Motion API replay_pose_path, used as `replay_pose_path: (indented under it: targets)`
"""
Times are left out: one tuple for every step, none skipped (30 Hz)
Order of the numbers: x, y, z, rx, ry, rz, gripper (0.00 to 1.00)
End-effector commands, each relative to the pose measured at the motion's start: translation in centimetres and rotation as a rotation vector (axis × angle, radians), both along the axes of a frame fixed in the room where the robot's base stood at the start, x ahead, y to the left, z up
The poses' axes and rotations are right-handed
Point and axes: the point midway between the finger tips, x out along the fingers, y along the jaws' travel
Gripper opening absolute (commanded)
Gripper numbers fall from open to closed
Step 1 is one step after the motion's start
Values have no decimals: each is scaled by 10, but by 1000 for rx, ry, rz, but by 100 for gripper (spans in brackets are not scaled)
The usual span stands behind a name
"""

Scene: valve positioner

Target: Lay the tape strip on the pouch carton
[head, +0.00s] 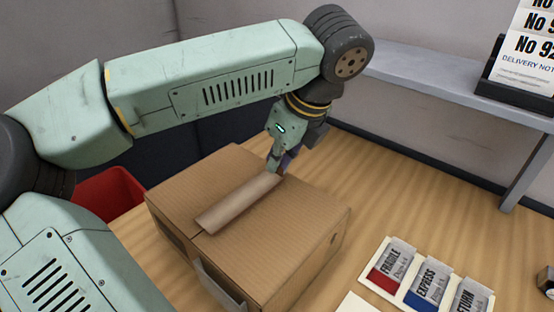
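The pouch carton (292,225) is a closed brown cardboard box on the wooden table in the head view. The tape strip (238,203) is a plain brown band over the carton's top, running from the near left to the far right. I cannot tell whether it lies flat along its whole length. My gripper (277,169) points down at the strip's far right end, with its fingers at or touching that end. The arm's wrist is above it. The fingertips are small and partly hidden, so their grip on the strip is not clear.
A red bin (108,193) stands left of the carton, partly behind my arm. A white tray of label cards (425,282) lies at the front right. A grey shelf (440,88) with a delivery note stand (520,70) is at the back right.

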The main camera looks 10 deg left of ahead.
Motion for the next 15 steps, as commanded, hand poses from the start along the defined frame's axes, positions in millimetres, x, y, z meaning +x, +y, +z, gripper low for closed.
replay_pose_path:
  targets:
    - [0,0,0,0,0,0,0]
    - [0,0,0,0,0,0,0]
    - [0,0,0,0,0,0,0]
    - [0,0,0,0,0,0,0]
    - [0,0,-1,0,0,0,0]
    - [0,0,-1,0,0,0,0]
    - [0,0,-1,0,0,0,0]
    - [0,0,-2,0,0,0,0]
    - [0,0,-2,0,0,0,0]
    - [0,0,-3,0,0,0,0]
    - [0,0,-3,0,0,0,0]
    - [0,0,-3,0,0,0,0]
    - [0,0,-3,0,0,0,0]
    - [0,0,-4,0,0,-1,0]
    - [0,0,-4,0,0,-1,0]
